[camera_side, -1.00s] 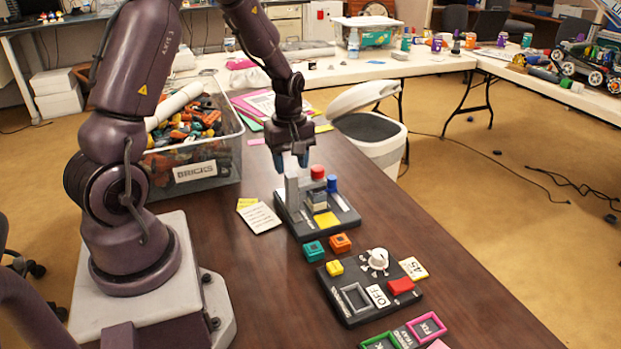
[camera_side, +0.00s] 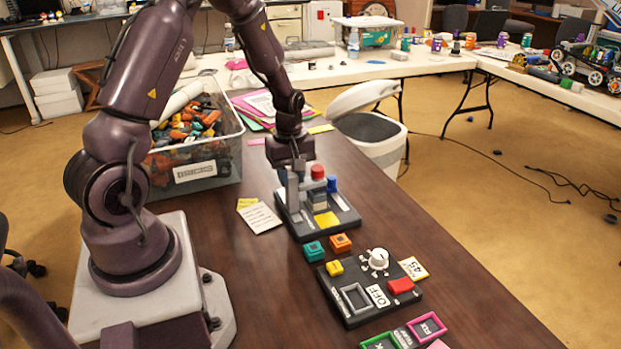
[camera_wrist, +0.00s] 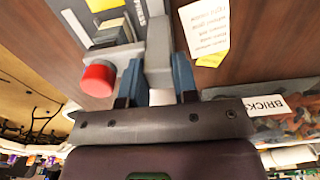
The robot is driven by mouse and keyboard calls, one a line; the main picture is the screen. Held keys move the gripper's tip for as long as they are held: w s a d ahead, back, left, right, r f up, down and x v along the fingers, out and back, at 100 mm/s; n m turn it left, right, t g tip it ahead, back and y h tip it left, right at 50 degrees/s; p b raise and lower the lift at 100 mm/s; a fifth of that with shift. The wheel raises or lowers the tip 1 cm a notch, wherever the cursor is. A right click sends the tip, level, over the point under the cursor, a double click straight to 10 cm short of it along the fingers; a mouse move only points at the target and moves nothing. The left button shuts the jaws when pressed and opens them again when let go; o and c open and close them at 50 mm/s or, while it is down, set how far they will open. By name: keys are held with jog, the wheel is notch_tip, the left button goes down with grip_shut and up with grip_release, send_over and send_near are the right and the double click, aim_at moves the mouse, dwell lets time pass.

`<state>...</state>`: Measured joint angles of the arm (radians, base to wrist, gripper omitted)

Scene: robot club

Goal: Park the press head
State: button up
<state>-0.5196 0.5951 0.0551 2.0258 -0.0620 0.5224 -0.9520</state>
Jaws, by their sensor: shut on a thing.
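The press stands on a dark base (camera_side: 345,220) on the brown table, with a yellow pad (camera_side: 326,219), a red knob (camera_side: 318,172) and a blue knob (camera_side: 332,184). A grey upright (camera_side: 293,197) rises at its left, with a grey block, seemingly the press head (camera_side: 317,198), beside it under the red knob. My gripper (camera_side: 292,174) is at the top of the upright. In the wrist view its blue fingers (camera_wrist: 158,84) are shut on the grey upright (camera_wrist: 158,45), one on each side. The red knob (camera_wrist: 97,80) is left of the fingers, clear of them.
A control panel (camera_side: 352,306) with a white dial (camera_side: 378,259) lies in front. Teal (camera_side: 314,251) and orange (camera_side: 340,243) blocks sit between it and the press. A brick bin (camera_side: 215,181) and a paper note (camera_side: 260,217) are at left. Right of the press, the table is clear.

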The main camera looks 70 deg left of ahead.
jog(key=a, duration=0.7)
dwell(0.8)
jog(key=o, duration=0.5)
jog(key=shift+r, duration=0.15)
jog(key=shift+r, duration=2.85)
